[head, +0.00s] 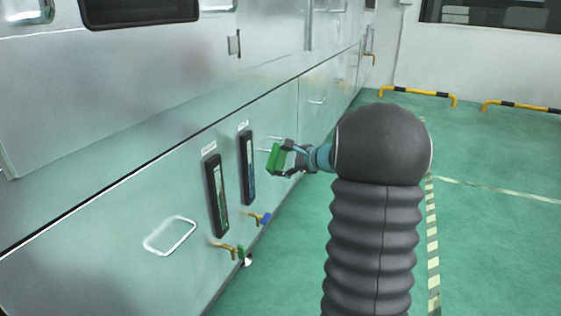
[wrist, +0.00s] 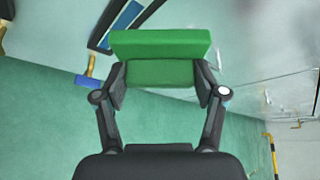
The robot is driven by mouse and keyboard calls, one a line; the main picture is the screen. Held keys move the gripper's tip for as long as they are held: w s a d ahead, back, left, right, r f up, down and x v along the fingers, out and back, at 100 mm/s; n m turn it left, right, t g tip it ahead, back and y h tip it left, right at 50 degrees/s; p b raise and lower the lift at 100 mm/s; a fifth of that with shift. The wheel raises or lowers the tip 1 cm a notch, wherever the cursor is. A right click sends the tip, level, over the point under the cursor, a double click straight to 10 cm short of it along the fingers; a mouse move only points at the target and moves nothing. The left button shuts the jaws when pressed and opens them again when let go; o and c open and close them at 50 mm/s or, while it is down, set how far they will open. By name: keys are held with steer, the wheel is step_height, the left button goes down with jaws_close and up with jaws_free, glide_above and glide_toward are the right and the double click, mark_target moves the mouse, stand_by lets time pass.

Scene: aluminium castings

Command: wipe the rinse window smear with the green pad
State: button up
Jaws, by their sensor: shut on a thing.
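The green pad (head: 273,159) is held in my gripper (head: 283,158), in front of the grey machine panel. In the wrist view the pad (wrist: 160,45) spans the space between both fingers of my gripper (wrist: 160,78). Two tall black-framed windows sit on the panel: a left one (head: 216,196) with a green strip and a right one (head: 248,168) with a blue strip. The pad is just right of the right window; contact with the panel cannot be told. The labels above the windows are too small to read, and I cannot make out a smear.
A brass valve with a green handle (head: 240,254) sticks out below the left window, and one with a blue handle (head: 264,218) below the right. Green floor (head: 480,230) lies open to the right. Yellow-black barriers (head: 418,94) stand along the far wall.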

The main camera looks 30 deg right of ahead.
steer(key=shift+s+d, duration=0.95)
steer(key=shift+s, duration=0.25)
